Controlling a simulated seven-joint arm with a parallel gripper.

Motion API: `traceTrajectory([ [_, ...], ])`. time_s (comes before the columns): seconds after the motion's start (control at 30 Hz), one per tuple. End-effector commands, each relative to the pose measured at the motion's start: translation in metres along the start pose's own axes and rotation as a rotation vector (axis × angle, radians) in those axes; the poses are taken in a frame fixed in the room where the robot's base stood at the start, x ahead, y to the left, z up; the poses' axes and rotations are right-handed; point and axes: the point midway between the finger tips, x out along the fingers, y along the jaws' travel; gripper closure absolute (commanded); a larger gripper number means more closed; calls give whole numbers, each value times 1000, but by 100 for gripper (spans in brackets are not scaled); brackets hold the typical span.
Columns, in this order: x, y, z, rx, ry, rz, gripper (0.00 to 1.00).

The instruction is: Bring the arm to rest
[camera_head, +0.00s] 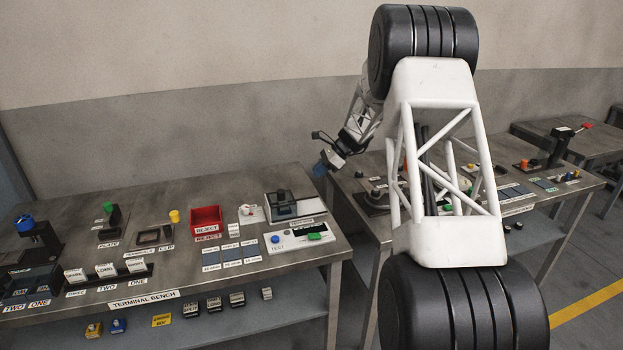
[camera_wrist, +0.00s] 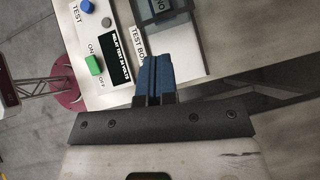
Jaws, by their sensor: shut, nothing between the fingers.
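My arm reaches from the right foreground over the benches in the head view. My gripper (camera_head: 321,169) is raised in the air near the right end of the terminal bench (camera_head: 185,291), by the gap between the two benches. Its blue fingers point down and to the left. In the wrist view the blue fingers of my gripper (camera_wrist: 155,68) are shut together with nothing between them. They appear in front of the edge of the test box (camera_wrist: 117,50), apart from it as far as I can tell.
The test box has a green switch (camera_head: 315,237) and a blue button (camera_head: 275,239). Behind it stands a grey fixture (camera_head: 287,207). A red reject bin (camera_head: 206,219) sits to the left. A second bench (camera_head: 540,199) with several small parts stands right. The air around my gripper looks clear.

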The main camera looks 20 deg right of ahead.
Motion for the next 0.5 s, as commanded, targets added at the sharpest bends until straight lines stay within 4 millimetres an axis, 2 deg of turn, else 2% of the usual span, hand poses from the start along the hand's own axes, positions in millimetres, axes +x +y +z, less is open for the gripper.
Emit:
traceTrajectory([
  [0.17,-9,0,0,0,0,-2,100],
  [0.5,-10,0,0,0,0,-1,100],
])
